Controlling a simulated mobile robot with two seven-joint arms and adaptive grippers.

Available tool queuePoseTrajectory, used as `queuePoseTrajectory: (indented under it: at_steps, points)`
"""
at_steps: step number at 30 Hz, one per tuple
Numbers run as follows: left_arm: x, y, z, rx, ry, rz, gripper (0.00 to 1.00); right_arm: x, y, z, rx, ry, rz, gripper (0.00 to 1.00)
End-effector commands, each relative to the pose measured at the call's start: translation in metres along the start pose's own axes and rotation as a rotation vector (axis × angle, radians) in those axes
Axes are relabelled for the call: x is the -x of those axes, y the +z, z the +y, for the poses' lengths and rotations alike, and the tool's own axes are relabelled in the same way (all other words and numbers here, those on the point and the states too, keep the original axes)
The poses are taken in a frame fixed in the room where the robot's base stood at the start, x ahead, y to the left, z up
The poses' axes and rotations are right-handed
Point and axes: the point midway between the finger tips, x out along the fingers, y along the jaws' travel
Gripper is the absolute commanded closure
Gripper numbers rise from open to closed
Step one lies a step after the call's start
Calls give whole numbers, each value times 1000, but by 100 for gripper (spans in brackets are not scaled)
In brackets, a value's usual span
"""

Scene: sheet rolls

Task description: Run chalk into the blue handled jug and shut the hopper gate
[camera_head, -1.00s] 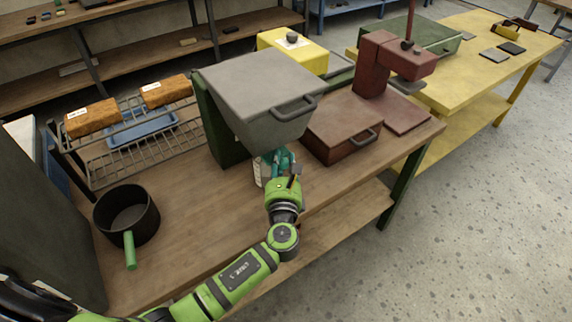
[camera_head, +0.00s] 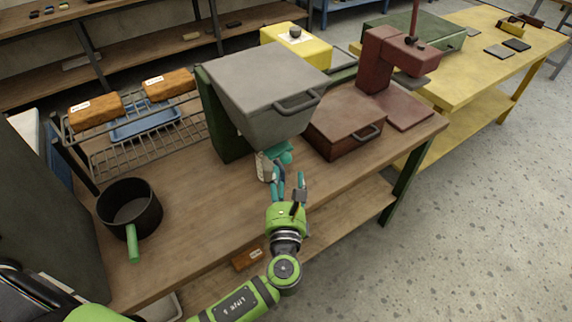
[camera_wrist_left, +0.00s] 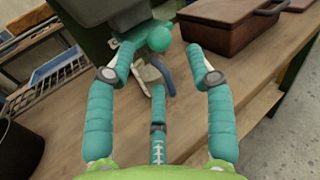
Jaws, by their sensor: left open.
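The grey hopper (camera_head: 262,90) stands on a green frame on the wooden bench. Under it are a teal ball knob (camera_head: 285,154) and a teal body, probably the gate; whether it is open or shut I cannot tell. A small cream jug (camera_head: 263,167) stands beneath, partly hidden; in the left wrist view its blue handle (camera_wrist_left: 163,76) faces me. My left gripper (camera_head: 289,184) is open and empty in front of the jug, its teal fingers (camera_wrist_left: 160,66) spread either side of the handle in the picture, apparently short of it. No chalk is visible. My right gripper is out of view.
A dark pot (camera_head: 130,208) with a green handle stands at left. A wire rack (camera_head: 150,150) holds orange blocks and a blue tray. A red-brown box (camera_head: 345,125) and a red press (camera_head: 378,62) stand right of the hopper. Bare bench lies between pot and hopper.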

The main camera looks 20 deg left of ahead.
Motion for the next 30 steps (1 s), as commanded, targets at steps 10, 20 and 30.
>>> queuePoseTrajectory:
  at_steps: [10, 20, 30]
  points:
    - [41, 1, 0, 1, 0, -1, 46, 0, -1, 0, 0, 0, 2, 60]
    - [42, 1, 0, 1, 0, -1, 46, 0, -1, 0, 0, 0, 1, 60]
    - [42, 0, 0, 1, 0, -1, 46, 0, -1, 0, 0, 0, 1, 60]
